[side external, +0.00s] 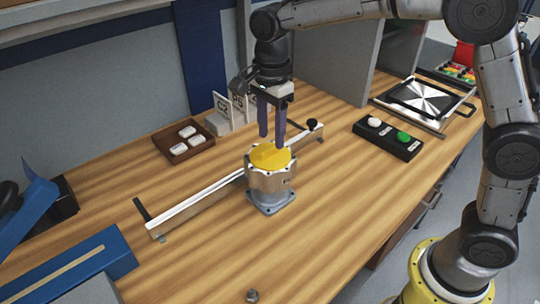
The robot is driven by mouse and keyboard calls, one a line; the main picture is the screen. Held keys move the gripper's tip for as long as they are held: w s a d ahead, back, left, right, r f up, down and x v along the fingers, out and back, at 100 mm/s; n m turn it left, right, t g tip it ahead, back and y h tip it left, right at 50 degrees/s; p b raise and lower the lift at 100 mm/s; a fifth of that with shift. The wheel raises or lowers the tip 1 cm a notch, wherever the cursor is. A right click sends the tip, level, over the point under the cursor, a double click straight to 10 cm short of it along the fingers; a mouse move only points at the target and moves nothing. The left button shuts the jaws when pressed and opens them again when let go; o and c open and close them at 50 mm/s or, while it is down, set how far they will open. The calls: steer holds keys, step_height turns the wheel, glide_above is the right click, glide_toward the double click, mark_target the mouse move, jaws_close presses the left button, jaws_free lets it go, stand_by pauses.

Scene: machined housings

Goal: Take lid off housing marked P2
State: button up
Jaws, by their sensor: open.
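A grey machined housing (270,188) stands on the wooden bench near the middle of the side external view. A yellow round lid (270,156) sits on top of it. I cannot see a P2 mark on the housing. My gripper (271,142) points down over the lid, with its two purple-grey fingers apart. The fingertips are close to the lid's far side and right edge; I cannot tell whether they touch it. Nothing shows between the fingers.
A metal rail (200,201) runs beside and behind the housing. Marked white cards (222,112) and a brown tray (184,142) stand behind. A black button box (388,137) is to the right. A small metal part (252,295) lies in front.

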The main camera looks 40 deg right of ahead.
mark_target(270, 147)
steer(key=shift+w+f, duration=0.2)
steer(key=shift+f, duration=1.6)
jaws_close()
